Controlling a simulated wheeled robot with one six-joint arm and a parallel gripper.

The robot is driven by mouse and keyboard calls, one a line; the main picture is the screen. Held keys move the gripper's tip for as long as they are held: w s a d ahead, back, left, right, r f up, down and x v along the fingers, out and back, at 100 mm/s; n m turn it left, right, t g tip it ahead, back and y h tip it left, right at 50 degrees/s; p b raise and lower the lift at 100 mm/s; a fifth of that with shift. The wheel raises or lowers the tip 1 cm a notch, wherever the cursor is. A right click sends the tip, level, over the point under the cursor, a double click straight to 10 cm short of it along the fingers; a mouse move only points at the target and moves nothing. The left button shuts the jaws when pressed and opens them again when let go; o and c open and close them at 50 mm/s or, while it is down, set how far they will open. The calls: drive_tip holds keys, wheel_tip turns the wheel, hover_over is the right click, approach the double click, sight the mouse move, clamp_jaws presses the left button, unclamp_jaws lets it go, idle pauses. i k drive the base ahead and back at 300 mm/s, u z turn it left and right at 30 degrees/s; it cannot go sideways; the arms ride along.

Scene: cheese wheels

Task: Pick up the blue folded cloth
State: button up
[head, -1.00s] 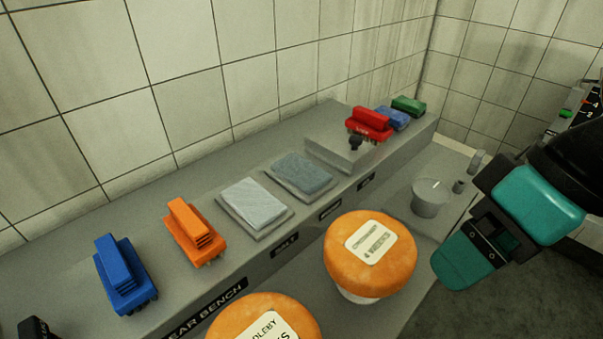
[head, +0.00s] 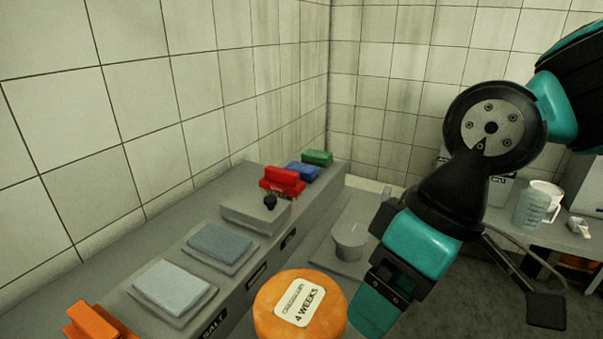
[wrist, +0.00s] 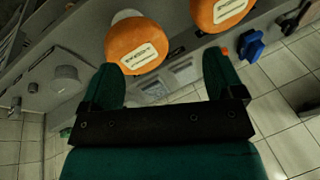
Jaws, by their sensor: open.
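The blue folded cloth (head: 220,242) is a flat grey-blue rectangle. It lies on a thin grey tray on the raised back ledge, in the middle left of the head view. A paler folded cloth (head: 172,287) lies on its own tray to its near left. My gripper (head: 372,302) is open and empty, to the right of the cloth and apart from it, beside an orange cheese wheel.
The labelled orange cheese wheel (head: 300,308) stands in front of the ledge. Past the cloth are a grey box with a black knob (head: 256,212) and red (head: 283,180), blue and green brushes. An orange brush (head: 97,322) is at near left. A grey cylinder (head: 350,240) stands behind my gripper.

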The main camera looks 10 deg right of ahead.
sight(309, 173)
drive_tip(key=k, duration=0.5)
drive_tip(key=z, duration=1.4)
drive_tip(key=i, duration=2.05)
drive_tip(key=u, duration=3)
